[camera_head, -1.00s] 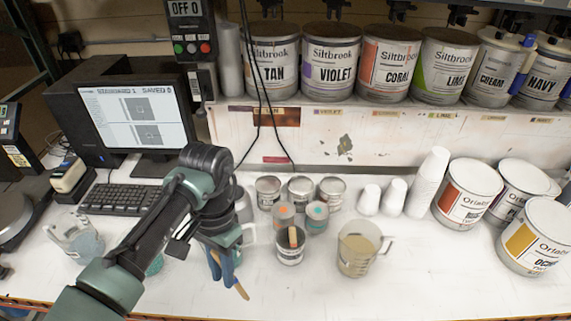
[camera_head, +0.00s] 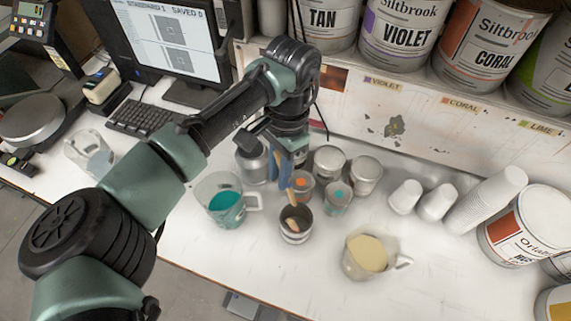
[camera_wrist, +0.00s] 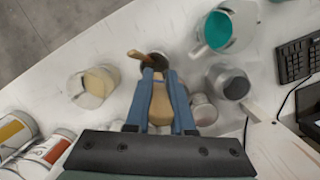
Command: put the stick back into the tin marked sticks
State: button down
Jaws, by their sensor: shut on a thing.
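My gripper (camera_head: 284,175) is shut on a wooden stick, which shows between the blue fingers in the wrist view (camera_wrist: 160,105). In the head view only a little of the held stick (camera_head: 290,194) shows below the fingertips. A small open metal tin (camera_head: 297,238) stands on the bench just below and slightly right of the fingers. Another wooden stick (camera_head: 292,225) leans inside it and also shows in the wrist view (camera_wrist: 138,55). The held stick's lower end appears over or close to the tin's mouth; I cannot tell if it is inside. The tin's marking is not readable.
A jug of teal paint (camera_head: 224,203) stands left of the tin and a jug of cream paint (camera_head: 368,255) right of it. Small cans (camera_head: 327,163) crowd behind. Paper cups (camera_head: 405,197) stand further right. The bench front (camera_head: 240,262) is clear.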

jog(key=shift+w+d+f+b, duration=0.1)
jog(key=shift+f+b, duration=2)
jog(key=shift+f, duration=1.15)
jog(key=shift+d+f+b, duration=0.1)
jog(key=shift+f+b, duration=2)
jog(key=shift+f, duration=1.15)
jog(key=c, duration=0.7)
grip_release()
notch_tip(320, 180, up, 13)
jog(key=w+d+b, duration=0.1)
jog(key=w+b, duration=0.1)
jog(key=shift+b, duration=0.4)
